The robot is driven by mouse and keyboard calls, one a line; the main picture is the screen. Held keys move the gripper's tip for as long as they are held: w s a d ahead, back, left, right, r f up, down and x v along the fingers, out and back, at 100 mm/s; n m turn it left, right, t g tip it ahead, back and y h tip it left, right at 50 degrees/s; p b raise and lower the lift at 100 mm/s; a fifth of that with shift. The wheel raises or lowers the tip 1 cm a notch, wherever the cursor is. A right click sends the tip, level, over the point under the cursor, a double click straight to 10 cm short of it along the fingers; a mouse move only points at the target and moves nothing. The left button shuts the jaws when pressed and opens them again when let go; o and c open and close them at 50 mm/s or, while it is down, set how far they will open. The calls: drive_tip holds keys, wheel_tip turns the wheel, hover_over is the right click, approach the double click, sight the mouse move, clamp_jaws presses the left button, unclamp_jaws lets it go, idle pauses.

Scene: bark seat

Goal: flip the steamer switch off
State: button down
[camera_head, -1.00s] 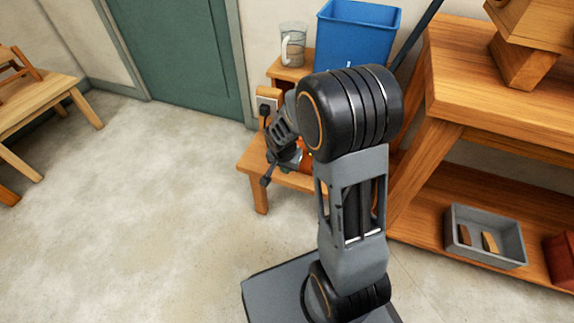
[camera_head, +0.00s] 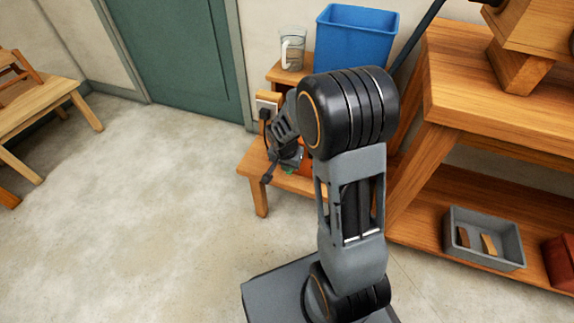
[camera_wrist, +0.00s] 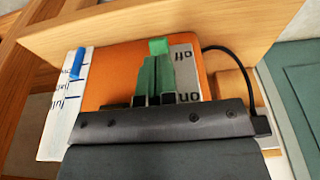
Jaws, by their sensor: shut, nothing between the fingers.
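The orange steamer (camera_wrist: 118,72) fills the middle of the wrist view, and a bit of its orange shows behind my wrist in the head view (camera_head: 306,160). A grey label (camera_wrist: 184,72) on it reads "off" at the top and "on" at the bottom, upside down in this view. A bright green switch lever (camera_wrist: 158,47) lies beside the word "off". My gripper (camera_wrist: 154,60) is shut and empty, its darker green fingers together just below the lever. I cannot tell whether they touch it. In the head view the fingers are mostly hidden by my arm.
A white tank with a blue marker (camera_wrist: 77,62) and level writing stands beside the steamer. A black cord (camera_wrist: 242,62) runs on the other side. A low wooden bench (camera_head: 258,188), blue bin (camera_head: 352,38) and glass jug (camera_head: 292,48) are near.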

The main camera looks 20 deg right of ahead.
drive_tip(key=s+a+r+p, duration=0.4)
drive_tip(key=s+a+r, duration=0.3)
drive_tip(key=r, duration=0.1)
drive_tip(key=shift+s+r+p, duration=0.25)
drive_tip(key=shift+s+p, duration=0.1)
drive_tip(key=shift+a, duration=0.1)
idle(0.4)
drive_tip(key=s+r+n+p, duration=0.2)
drive_tip(key=r+n+p, duration=0.1)
drive_tip(key=r+p, duration=0.6)
drive_tip(key=s+d+r+n+t+y+p, duration=0.1)
drive_tip(key=s+r+n+p, duration=0.2)
drive_tip(key=r+p, duration=0.6)
drive_tip(key=s+d+r+n+p, duration=0.1)
drive_tip(key=r+p, duration=0.8)
drive_tip(key=r, duration=1.3)
drive_tip(key=shift+s+d+n+t+y+p, duration=0.15)
drive_tip(key=shift+s+n+t+y+p, duration=0.25)
drive_tip(key=shift+s+n, duration=0.6)
drive_tip(key=shift+s+d, duration=0.1)
drive_tip(key=shift+d, duration=0.05)
